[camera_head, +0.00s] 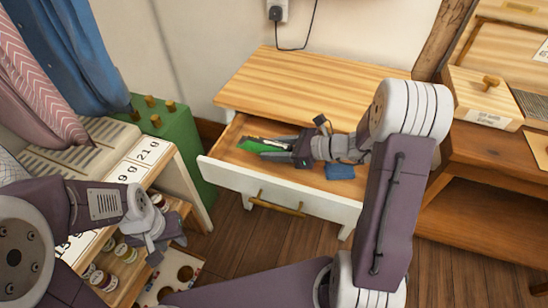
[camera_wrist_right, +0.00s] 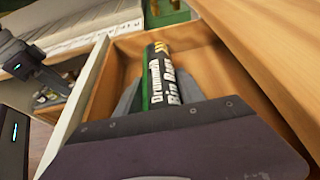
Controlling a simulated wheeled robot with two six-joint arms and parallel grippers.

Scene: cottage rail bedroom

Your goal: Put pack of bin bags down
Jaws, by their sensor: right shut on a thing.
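The pack of bin bags, a black and green roll with white lettering, lies inside the open drawer's walls in the right wrist view (camera_wrist_right: 165,80). In the head view its green part (camera_head: 254,146) shows at the drawer's left end. My right gripper (camera_head: 275,147) reaches in from the right and is shut on the pack. I cannot tell whether the pack touches the drawer floor. The drawer (camera_head: 275,184) is white-fronted with a wooden inside. My left gripper (camera_head: 160,245) hangs at the lower left, away from the drawer, its jaws unclear.
A small blue thing (camera_head: 340,172) lies in the drawer's right part. The dresser's striped wooden top (camera_head: 310,85) is bare. A green box with knobs (camera_head: 175,140) stands to the left, beside a shelf unit with jars (camera_head: 115,260). A wooden desk (camera_head: 480,160) is at the right.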

